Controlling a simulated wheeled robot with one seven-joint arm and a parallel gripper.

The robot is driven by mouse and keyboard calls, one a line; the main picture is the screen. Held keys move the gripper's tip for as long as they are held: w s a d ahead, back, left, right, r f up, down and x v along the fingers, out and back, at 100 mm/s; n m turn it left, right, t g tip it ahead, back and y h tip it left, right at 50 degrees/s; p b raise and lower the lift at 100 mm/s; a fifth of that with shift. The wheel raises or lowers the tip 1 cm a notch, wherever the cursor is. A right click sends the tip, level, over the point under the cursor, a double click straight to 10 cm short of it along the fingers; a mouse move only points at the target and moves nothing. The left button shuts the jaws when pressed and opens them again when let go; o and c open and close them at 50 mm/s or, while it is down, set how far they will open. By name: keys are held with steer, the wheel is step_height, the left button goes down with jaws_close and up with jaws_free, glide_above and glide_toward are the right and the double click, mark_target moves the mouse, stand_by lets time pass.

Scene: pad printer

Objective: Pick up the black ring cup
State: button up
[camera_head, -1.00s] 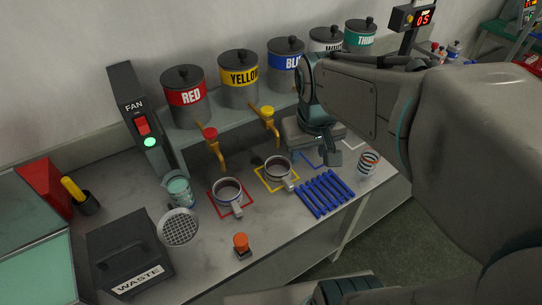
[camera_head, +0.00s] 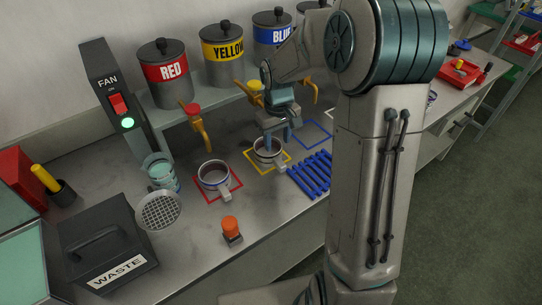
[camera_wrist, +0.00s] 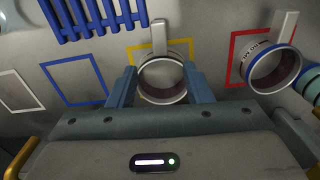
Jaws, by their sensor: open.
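A pale cup (camera_head: 268,151) with a side handle stands in the yellow square outline, open end up. The colour of its ring is hard to tell. My gripper (camera_head: 279,140) is directly over this cup, pointing down. In the wrist view my gripper (camera_wrist: 160,70) is open, with one finger on each side of the cup (camera_wrist: 163,80); whether they touch it is unclear. The cup's handle points away from the palm. A second cup (camera_head: 214,177) with a bluish ring stands in the red square outline; it also shows in the wrist view (camera_wrist: 272,68).
A blue slatted rack (camera_head: 312,174) lies right of the yellow square. Yellow taps (camera_head: 203,130) hang from the paint pots above. An orange button (camera_head: 231,227), a waste bin (camera_head: 110,235), a strainer (camera_head: 158,210) and a teal container (camera_head: 160,172) stand left and in front.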

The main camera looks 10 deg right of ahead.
mark_target(277, 158)
step_height(277, 158, down, 9)
steer(key=shift+f, duration=0.1)
stand_by(0.4)
jaws_close()
